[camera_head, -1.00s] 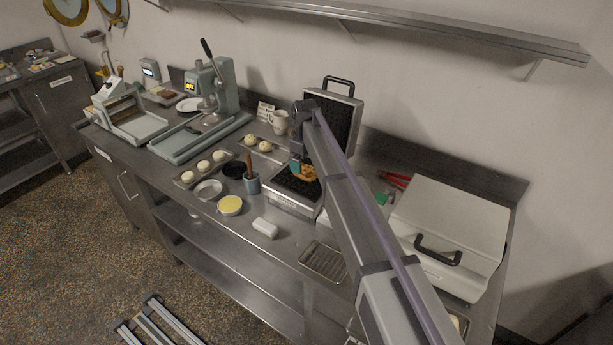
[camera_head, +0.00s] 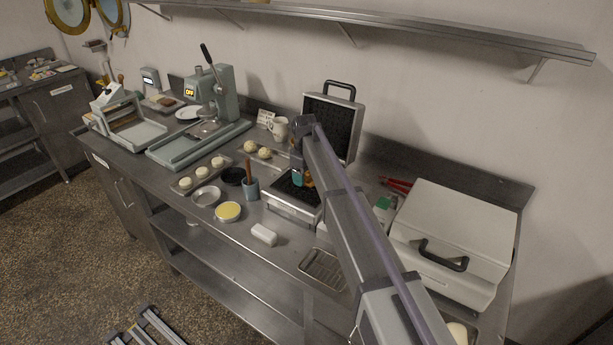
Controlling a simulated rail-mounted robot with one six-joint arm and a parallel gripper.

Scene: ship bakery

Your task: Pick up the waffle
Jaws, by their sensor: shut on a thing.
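The waffle (camera_head: 309,183) is a small golden-orange piece at the waffle iron, mostly hidden by my gripper and arm. My gripper (camera_head: 302,182), with teal fingers, points down over the lower plate and is shut on the waffle. Whether the waffle is clear of the plate cannot be told. The waffle iron (camera_head: 292,209) stands open on the steel counter, its dark gridded lid (camera_head: 335,124) raised behind my gripper.
A cooling rack (camera_head: 322,267) and a white block (camera_head: 264,234) lie in front. A blue-grey cup with a wooden handle (camera_head: 251,189) stands left of the iron. A large closed white-lidded appliance (camera_head: 456,232) and red-handled tongs (camera_head: 397,184) are right. A shelf (camera_head: 400,27) runs above.

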